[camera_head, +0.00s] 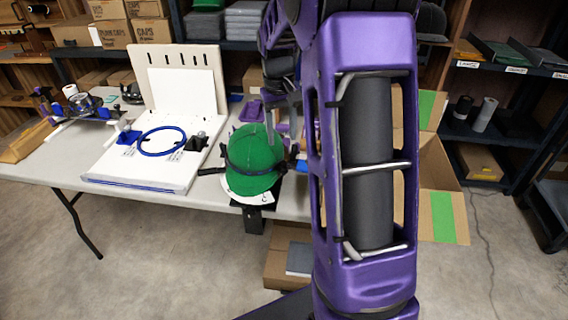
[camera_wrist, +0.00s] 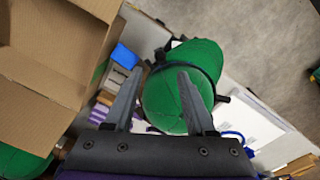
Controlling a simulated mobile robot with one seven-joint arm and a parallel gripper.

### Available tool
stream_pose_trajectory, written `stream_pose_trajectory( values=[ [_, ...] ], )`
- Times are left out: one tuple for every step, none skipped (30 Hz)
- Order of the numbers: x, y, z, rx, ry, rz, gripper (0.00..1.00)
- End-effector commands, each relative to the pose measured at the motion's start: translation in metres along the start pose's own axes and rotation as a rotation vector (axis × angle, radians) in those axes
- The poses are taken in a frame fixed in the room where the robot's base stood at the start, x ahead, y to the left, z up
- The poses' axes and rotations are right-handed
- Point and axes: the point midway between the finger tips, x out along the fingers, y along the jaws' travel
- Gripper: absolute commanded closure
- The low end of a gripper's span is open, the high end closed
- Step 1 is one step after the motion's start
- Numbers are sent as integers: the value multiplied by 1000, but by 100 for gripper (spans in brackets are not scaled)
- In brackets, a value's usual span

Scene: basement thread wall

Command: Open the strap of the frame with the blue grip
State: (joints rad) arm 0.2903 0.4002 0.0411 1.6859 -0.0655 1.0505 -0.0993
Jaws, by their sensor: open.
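A green cap (camera_head: 254,160) sits on a dark stand at the front edge of the table, with a dark strap (camera_head: 252,173) around it. A blue block (camera_head: 302,166), perhaps the blue grip, shows at its right, partly hidden by my arm. In the wrist view the green cap (camera_wrist: 178,90) lies beyond and between my fingers, with a blue block (camera_wrist: 124,56) left of it and the dark strap band (camera_wrist: 205,72) across it. My gripper (camera_wrist: 160,72) is open and appears empty, above the cap. I cannot tell if a finger touches it. The strap's fastening is not clear.
A white board (camera_head: 150,165) with a blue ring (camera_head: 160,141) lies left of the cap. A ring device with blue and purple parts (camera_head: 85,106) stands at the far left. An open cardboard box (camera_head: 432,180) is at the right; it also shows in the wrist view (camera_wrist: 62,45).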

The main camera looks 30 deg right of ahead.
Motion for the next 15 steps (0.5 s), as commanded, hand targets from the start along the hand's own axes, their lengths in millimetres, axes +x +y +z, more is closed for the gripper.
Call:
stream_pose_trajectory(
  values=[
    [15,0,1,0,-5,-1,44],
    [22,0,1,0,-5,-1,44],
    [30,0,1,1,-4,-1,44],
    [37,0,1,1,-5,-1,44],
    [43,-1,1,1,-5,-1,44],
    [51,-1,1,1,-4,-1,44],
    [56,-1,1,1,-4,-1,44],
    [62,-1,1,1,-4,-1,44],
    [68,-1,1,1,-5,-1,44],
    [73,-1,1,1,-4,-1,44],
    [77,-1,1,1,-3,-1,44],
    [81,0,1,1,-3,-1,44],
    [84,0,0,1,-3,-1,44],
    [87,0,0,1,-2,-1,44],
    [90,0,0,1,-2,0,44]
  ],
)
